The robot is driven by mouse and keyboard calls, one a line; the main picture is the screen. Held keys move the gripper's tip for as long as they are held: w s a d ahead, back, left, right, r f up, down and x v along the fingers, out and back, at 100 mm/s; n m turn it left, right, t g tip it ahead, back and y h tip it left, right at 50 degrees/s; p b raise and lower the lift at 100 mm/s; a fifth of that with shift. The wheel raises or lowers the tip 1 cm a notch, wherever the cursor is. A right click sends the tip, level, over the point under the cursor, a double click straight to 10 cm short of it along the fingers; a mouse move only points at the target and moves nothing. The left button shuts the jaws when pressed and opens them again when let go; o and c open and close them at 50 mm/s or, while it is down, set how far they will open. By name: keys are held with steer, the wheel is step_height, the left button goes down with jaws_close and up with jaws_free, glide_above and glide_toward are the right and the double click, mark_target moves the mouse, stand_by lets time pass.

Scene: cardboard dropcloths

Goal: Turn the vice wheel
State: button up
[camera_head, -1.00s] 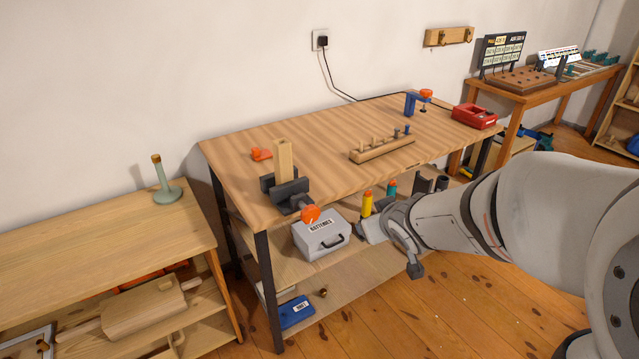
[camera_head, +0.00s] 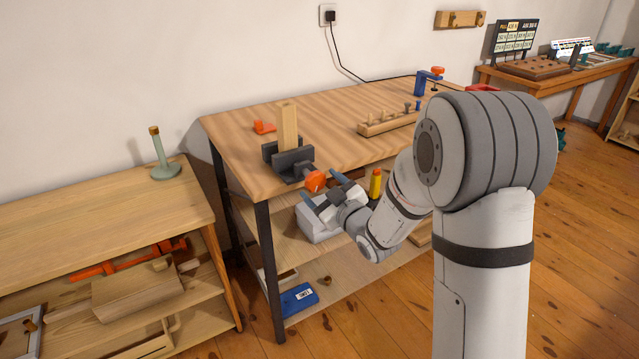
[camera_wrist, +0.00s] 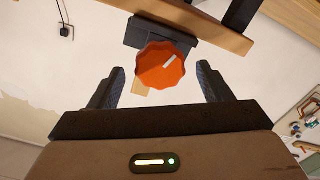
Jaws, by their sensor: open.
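The vice (camera_head: 289,162) is dark grey and sits at the near left corner of the wooden workbench, with an upright wooden block (camera_head: 288,125) between its jaws. Its orange wheel (camera_head: 314,181) faces out past the bench's front edge. My gripper (camera_head: 322,185) is open and empty, close in front of the wheel in the head view. In the wrist view the scalloped orange wheel (camera_wrist: 160,66), with a pale mark on its face, lies between and beyond the two dark fingers of my gripper (camera_wrist: 160,82). The fingers show no contact with it.
A grey case (camera_head: 318,222) and a yellow bottle (camera_head: 375,184) stand on the shelf below the wheel. An orange piece (camera_head: 264,127), a pegged wooden rack (camera_head: 388,122) and a blue clamp (camera_head: 421,82) are on the bench top. A low shelf unit (camera_head: 100,225) stands left.

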mark_target(319, 183)
steer(key=shift+x, duration=1.65)
steer(key=c, duration=0.9)
steer(key=shift+d, duration=0.25)
steer(key=shift+c, duration=0.4)
steer(key=shift+a+r, duration=0.1)
steer(key=shift+a, duration=0.05)
steer(key=shift+m, duration=0.3)
